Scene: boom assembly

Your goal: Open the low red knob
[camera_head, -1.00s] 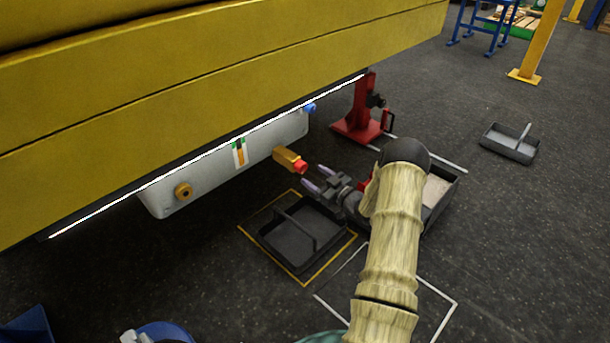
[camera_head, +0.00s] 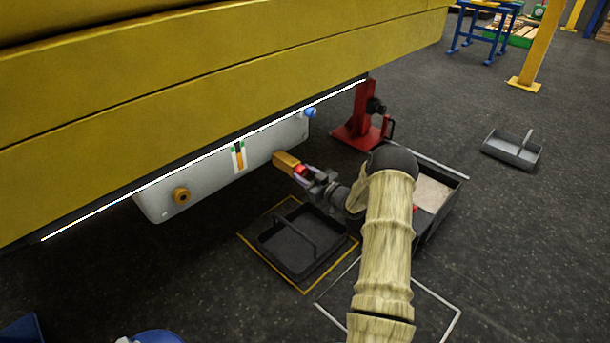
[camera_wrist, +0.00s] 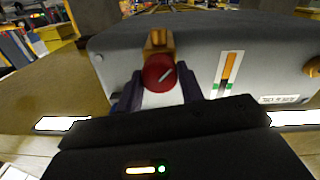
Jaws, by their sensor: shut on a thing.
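The low red knob (camera_head: 300,170) sits at the end of a brass fitting (camera_head: 285,161) on the lower side of the grey tank (camera_head: 222,168).
A black tray (camera_head: 300,240) lies on the floor inside a yellow outline below the fitting. The yellow boom (camera_head: 220,85) hangs low over the tank. A red stand (camera_head: 362,120) and a bin of pale material (camera_head: 440,195) stand to the right.

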